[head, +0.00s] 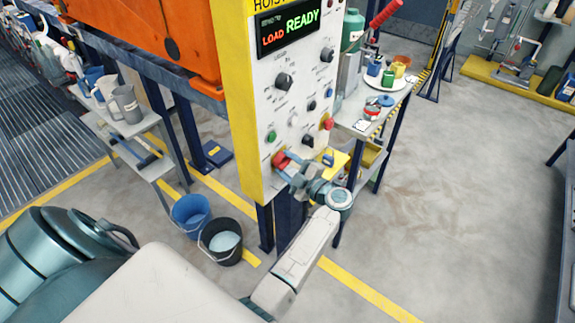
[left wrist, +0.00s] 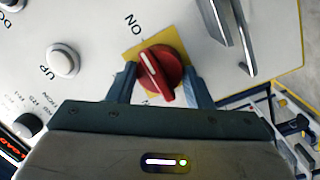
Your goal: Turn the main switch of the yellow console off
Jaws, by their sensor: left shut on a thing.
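The yellow console (head: 235,70) stands in the middle of the head view, with a white control panel facing right. Its red main switch (head: 280,158) is low on the panel. In the left wrist view the red switch knob (left wrist: 163,70) sits on a yellow plate (left wrist: 132,54), and its white pointer line tilts toward the ON label. My left gripper (head: 297,172) is at the switch; in the left wrist view its fingers (left wrist: 160,85) are on both sides of the knob, shut on it. Any OFF label is hidden. My right gripper is not in view.
The panel display (head: 290,28) reads READY, with LOAD in red. Other knobs and buttons, including a green button (head: 271,136), surround the switch. A blue bucket (head: 191,214) and a black bucket (head: 221,240) stand below. A workbench is behind; floor at right is clear.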

